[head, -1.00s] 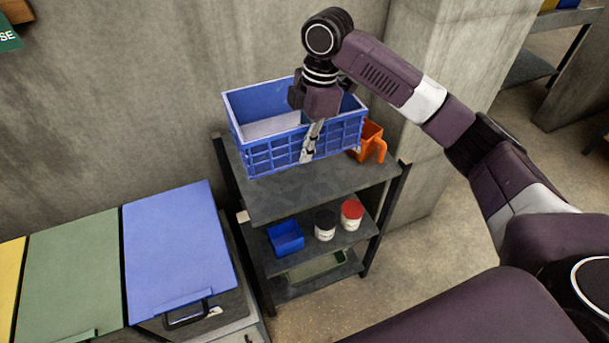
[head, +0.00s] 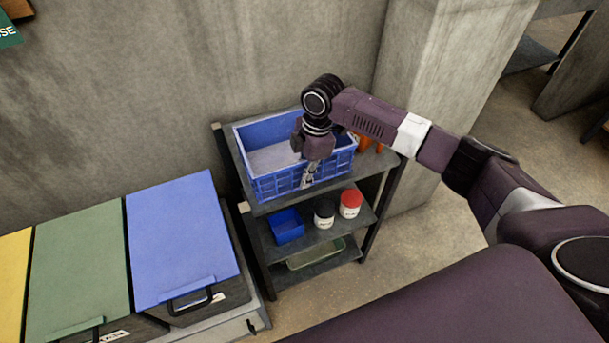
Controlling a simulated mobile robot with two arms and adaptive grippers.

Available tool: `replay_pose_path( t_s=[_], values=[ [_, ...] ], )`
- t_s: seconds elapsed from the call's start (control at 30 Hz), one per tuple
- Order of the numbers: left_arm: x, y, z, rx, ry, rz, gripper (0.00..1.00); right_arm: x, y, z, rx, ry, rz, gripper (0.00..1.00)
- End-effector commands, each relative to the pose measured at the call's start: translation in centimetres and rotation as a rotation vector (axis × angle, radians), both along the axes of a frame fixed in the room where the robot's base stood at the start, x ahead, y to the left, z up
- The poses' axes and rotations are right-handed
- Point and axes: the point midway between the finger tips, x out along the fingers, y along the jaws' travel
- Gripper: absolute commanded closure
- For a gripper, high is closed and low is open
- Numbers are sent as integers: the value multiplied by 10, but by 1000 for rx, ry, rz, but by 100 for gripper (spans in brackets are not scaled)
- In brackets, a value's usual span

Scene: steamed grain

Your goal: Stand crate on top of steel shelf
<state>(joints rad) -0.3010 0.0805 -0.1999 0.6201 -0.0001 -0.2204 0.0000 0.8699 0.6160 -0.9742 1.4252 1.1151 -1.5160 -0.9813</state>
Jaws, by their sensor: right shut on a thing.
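The blue crate (head: 278,183) is upright at the top of the dark steel shelf (head: 368,188). Its front edge lies near the shelf's front edge. I cannot tell whether its base touches the top board. My right gripper (head: 309,176) points down and is shut on the crate's front wall, right of its middle. The gripper hides part of the wall and the inside. My left gripper is not in view.
An orange container (head: 363,143) stands on the top board right of the crate, partly hidden by my arm. Lower boards hold a small blue bin (head: 286,226), a dark-topped jar (head: 324,214) and a red-lidded jar (head: 351,204). Lidded bins, one blue (head: 180,238), stand left.

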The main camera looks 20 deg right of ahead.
Motion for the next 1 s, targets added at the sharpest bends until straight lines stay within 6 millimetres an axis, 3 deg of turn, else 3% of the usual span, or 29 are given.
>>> replay_pose_path(
  t_s=[0.2,0.23,0.37,0.67,0.83,1.0],
  values=[
    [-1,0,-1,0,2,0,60,1,0,-1,1,-3,0,100],
    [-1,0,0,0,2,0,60,0,0,-2,0,0,0,92],
    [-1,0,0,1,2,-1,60,0,0,-2,0,0,0,77],
    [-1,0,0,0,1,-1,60,0,0,0,0,-1,0,76],
    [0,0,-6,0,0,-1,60,2,-3,15,-1,-5,-2,76],
    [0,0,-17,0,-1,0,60,1,-8,49,0,-7,0,76]
  ],
)
